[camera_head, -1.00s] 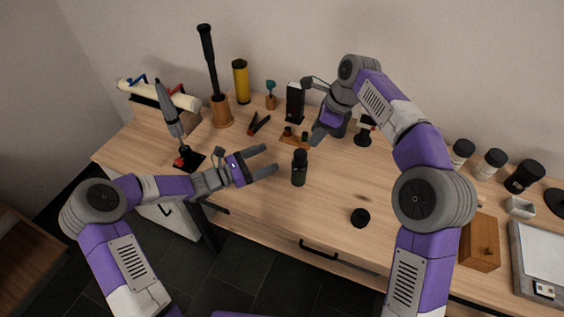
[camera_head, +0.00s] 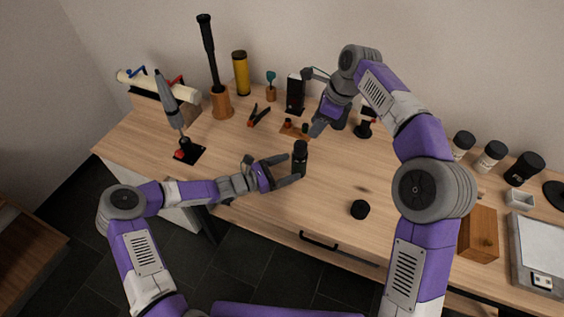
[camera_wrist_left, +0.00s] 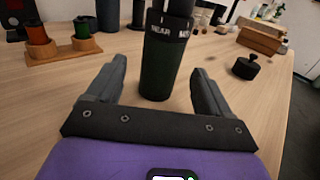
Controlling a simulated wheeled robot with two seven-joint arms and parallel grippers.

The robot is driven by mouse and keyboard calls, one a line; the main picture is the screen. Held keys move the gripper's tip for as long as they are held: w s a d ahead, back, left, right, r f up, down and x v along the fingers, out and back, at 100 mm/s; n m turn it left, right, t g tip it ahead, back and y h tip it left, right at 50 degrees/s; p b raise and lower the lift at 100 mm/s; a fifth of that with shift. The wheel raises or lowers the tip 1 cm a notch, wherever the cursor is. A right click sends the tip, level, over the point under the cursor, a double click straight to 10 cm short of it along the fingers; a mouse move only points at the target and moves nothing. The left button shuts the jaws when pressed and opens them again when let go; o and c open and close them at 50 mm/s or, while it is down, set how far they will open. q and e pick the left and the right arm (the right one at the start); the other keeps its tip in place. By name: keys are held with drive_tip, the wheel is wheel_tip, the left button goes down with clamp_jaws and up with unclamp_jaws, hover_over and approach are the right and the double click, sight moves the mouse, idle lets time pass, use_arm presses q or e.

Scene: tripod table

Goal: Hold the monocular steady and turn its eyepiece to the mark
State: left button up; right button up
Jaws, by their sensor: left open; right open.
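The monocular (camera_head: 300,158) stands upright on the table, a dark cylinder. In the left wrist view its dark green body (camera_wrist_left: 165,70) rises under a black ring with white lettering, "NEAR" legible; its top is cut off. My left gripper (camera_head: 295,170) is open, low at the monocular; in the wrist view its fingers (camera_wrist_left: 158,82) lie on either side of the body with gaps visible. My right gripper (camera_head: 317,127) is open, above and behind the monocular, partly hidden by its own arm. The lettering's alignment with any mark cannot be made out.
A wooden holder with small spools (camera_head: 293,130) and red-handled pliers (camera_head: 259,117) lie behind. A black knobbed cap (camera_head: 360,209) sits to the right, a wooden box (camera_head: 478,235) farther right. The table front between the monocular and cap is clear.

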sight(304, 162)
use_arm(q)
drive_tip(key=x, duration=0.6)
drive_tip(key=shift+d, duration=0.15)
